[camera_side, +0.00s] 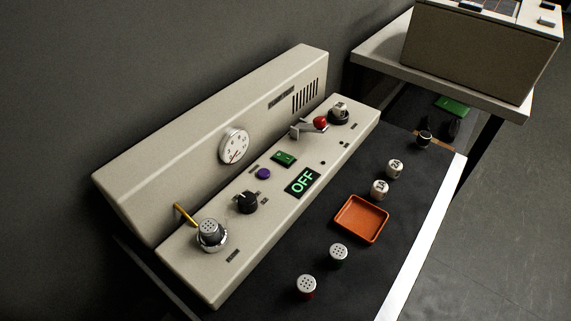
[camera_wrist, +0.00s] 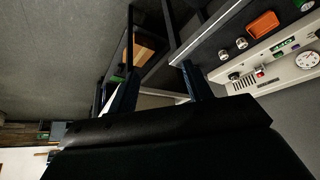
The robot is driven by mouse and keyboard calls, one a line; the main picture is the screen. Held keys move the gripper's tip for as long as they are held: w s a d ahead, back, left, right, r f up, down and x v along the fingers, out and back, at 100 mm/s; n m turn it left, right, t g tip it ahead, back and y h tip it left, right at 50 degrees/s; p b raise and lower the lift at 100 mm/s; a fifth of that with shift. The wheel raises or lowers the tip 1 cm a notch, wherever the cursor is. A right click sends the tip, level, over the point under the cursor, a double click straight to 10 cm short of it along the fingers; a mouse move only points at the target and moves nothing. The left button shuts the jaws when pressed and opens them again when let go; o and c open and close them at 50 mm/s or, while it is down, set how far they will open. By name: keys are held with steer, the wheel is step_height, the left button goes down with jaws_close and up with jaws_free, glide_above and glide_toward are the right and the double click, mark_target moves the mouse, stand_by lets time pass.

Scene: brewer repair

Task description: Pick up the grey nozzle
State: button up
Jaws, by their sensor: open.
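A nozzle with a perforated grey top (camera_side: 211,231) sits in a chrome ring at the left end of the machine's panel in the side view. A second nozzle with a dark body and perforated light top (camera_side: 338,254) stands upright on the black mat. I cannot tell for certain which is the grey nozzle. My gripper (camera_wrist: 160,72) shows only in the wrist view, open and empty, far from the nozzles.
The beige machine (camera_side: 210,150) stands behind. A side table (camera_side: 450,82) carries a box (camera_side: 480,50).

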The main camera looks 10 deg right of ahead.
steer(key=w+a+r+n+g+y, duration=0.1)
steer(key=w+a+r+n+y, duration=0.15)
steer(key=w+a+n, duration=0.5)
steer(key=w+a+r+n+g+y, duration=0.1)
steer(key=w+a+r+n+y, duration=0.15)
steer(key=w+a, duration=0.9)
steer(key=s+a+f+n+g, duration=0.1)
steer(key=a+f+n, duration=0.1)
steer(key=a, duration=0.8)
steer(key=s+a+f+n+g+y, duration=0.1)
steer(key=a+f+n, duration=0.2)
steer(key=a, duration=0.7)
steer(key=a+f+n+g, duration=0.1)
steer(key=a+f+n, duration=0.1)
steer(key=a, duration=0.8)
steer(key=shift+s+f+n+g+y, duration=0.3)
steer(key=shift+s+f+n, duration=0.1)
steer(key=shift+n, duration=0.1)
steer(key=shift+a+f, duration=0.1)
steer(key=shift+a, duration=0.05)
glide_above(211, 233)
steer(key=w+d, duration=0.1)
steer(key=d, duration=0.2)
steer(key=shift+w+f, duration=0.2)
steer(key=shift+f, duration=3.35)
